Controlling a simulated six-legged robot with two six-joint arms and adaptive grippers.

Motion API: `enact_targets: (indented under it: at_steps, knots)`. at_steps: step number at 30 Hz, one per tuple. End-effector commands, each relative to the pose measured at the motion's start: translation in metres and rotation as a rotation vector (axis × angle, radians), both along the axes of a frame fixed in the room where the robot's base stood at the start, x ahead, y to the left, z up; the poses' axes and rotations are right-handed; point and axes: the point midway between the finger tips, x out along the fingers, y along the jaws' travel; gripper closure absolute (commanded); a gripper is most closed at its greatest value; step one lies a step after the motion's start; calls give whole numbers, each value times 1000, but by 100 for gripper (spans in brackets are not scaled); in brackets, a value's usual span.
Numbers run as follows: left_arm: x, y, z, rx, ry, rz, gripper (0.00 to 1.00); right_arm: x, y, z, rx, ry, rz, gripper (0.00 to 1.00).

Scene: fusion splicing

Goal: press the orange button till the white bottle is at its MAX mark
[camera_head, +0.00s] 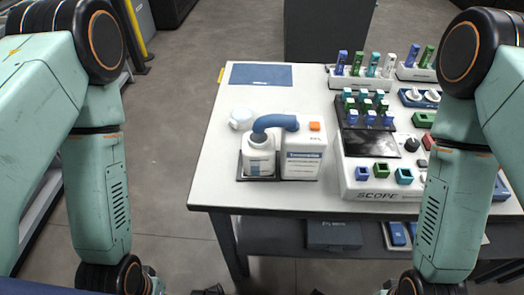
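The orange button (315,126) is on top of a white dispenser (303,160) with a dark label, on the left half of the white table. A blue spout (277,122) runs from the dispenser to above the white bottle (258,156). The bottle stands upright beside the dispenser, on a dark tray (240,168). Its MAX mark and liquid level are too small to make out. Both my arms hang down at the picture's sides, away from the button, and leave at the bottom edge.
A round white piece (241,119) lies behind the bottle, and a blue mat (261,75) lies at the back left. On the right are a splicer-like SCOPE unit (376,194) and racks of coloured holders (362,76). The table's front left corner is clear.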

Motion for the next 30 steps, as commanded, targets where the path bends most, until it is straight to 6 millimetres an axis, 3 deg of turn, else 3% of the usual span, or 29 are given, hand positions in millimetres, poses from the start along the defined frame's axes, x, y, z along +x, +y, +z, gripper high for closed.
enact_targets:
  at_steps: [15, 30]
  knots:
    - [0, 0, 0, 0, 0, 0, 51, 0, 0, 0, 0, 0, 0, 100]
    - [0, 0, 0, 0, 0, 0, 51, 0, 0, 0, 0, 0, 0, 100]
